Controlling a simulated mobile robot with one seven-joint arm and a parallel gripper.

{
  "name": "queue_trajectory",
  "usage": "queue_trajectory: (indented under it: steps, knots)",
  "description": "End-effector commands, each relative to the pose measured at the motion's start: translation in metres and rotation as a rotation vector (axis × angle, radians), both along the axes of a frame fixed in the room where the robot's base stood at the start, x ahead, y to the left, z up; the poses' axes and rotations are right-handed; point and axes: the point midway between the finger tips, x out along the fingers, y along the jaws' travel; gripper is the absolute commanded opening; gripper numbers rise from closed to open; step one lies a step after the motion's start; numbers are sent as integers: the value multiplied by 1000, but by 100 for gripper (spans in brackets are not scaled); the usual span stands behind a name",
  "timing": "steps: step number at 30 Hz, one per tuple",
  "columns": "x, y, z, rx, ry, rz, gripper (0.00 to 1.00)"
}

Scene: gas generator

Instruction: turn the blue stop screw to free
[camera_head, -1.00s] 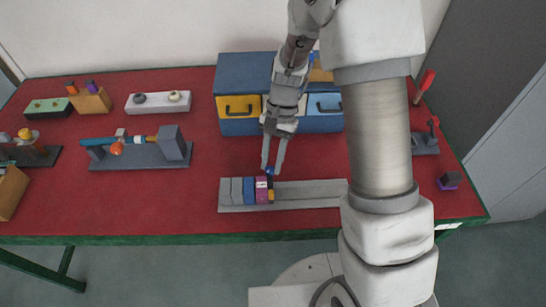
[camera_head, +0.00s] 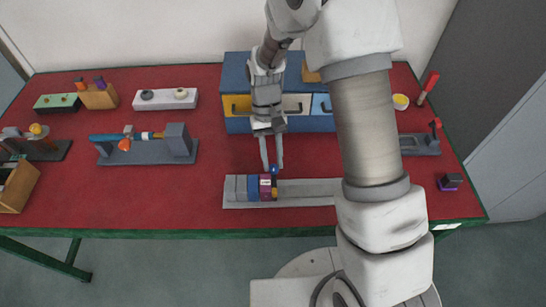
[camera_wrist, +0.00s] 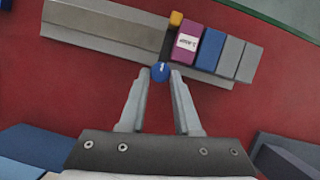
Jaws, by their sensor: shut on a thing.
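The blue stop screw (camera_head: 275,170) has a small round knob. It sits at the back edge of the grey rail (camera_head: 310,188), behind the purple module (camera_head: 265,186). My gripper (camera_head: 272,166) reaches down to it from behind. In the wrist view, the blue knob (camera_wrist: 160,73) lies between the two fingertips (camera_wrist: 160,76), which are closed on its sides. A short pale mark shows on the knob. The purple module (camera_wrist: 187,42) carries a white label with unclear lettering. A small yellow-orange piece (camera_wrist: 176,18) stands at its far end.
A blue module (camera_wrist: 210,48) and grey modules (camera_wrist: 238,58) stand beside the purple one. The other part of the rail is bare. A blue drawer cabinet (camera_head: 237,68) stands behind my gripper. A grey fixture (camera_head: 178,143) is to the left. Red tabletop between is clear.

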Motion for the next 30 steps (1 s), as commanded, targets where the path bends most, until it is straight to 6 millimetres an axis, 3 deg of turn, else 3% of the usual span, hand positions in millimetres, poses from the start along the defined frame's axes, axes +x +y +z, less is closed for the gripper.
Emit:
queue_trajectory:
  steps: [14,15,19,20,30]
  knots:
    - [1,1,1,1,-4,16,0]
    - [1,1,1,1,-4,16,35]
    - [1,0,1,0,-3,15,58]
    - [1,0,1,0,-3,15,62]
    - [2,1,3,1,-2,14,62]
